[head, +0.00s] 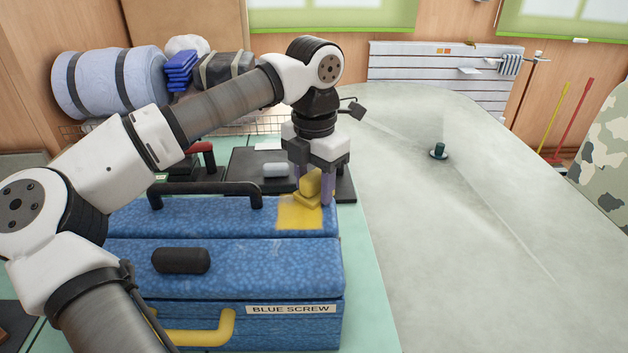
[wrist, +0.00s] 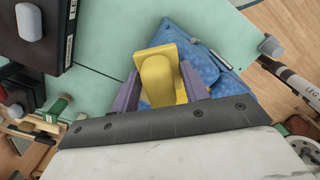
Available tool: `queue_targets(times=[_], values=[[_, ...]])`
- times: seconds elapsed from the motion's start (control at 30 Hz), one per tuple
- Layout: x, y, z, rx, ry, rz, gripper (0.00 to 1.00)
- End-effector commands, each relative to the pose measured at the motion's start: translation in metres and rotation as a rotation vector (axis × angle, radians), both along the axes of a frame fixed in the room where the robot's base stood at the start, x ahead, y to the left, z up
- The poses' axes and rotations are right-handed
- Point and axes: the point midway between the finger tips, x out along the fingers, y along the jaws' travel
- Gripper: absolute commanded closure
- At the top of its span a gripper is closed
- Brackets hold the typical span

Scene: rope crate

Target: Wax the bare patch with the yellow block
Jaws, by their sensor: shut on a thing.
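My gripper (head: 313,192) is shut on the yellow block (head: 311,184), with one purple finger on each side. In the wrist view the block (wrist: 160,78) shows between the fingers, with a raised grip on a flat base. The block is low over the right end of the rear blue lid (head: 210,217). A yellowish patch (head: 298,216) on that lid lies under and in front of the block. It looks like the bare patch; I cannot tell how much wax is on it. Whether the block touches the lid is unclear, and its underside is hidden.
A black handle (head: 205,188) stands on the rear lid, left of the patch. A black knob (head: 181,261) sits on the front blue lid, above the "BLUE SCREW" label (head: 291,309). A dark tray (head: 255,165) lies behind. The pale surface at right (head: 470,220) is mostly clear.

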Motion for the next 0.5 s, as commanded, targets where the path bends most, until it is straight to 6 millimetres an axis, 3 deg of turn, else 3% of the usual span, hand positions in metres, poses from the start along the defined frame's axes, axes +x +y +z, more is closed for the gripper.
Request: queue_targets(times=[0.5], values=[[-0.018,0.020,0.000,-0.001,-0.001,0.002,0.73]])
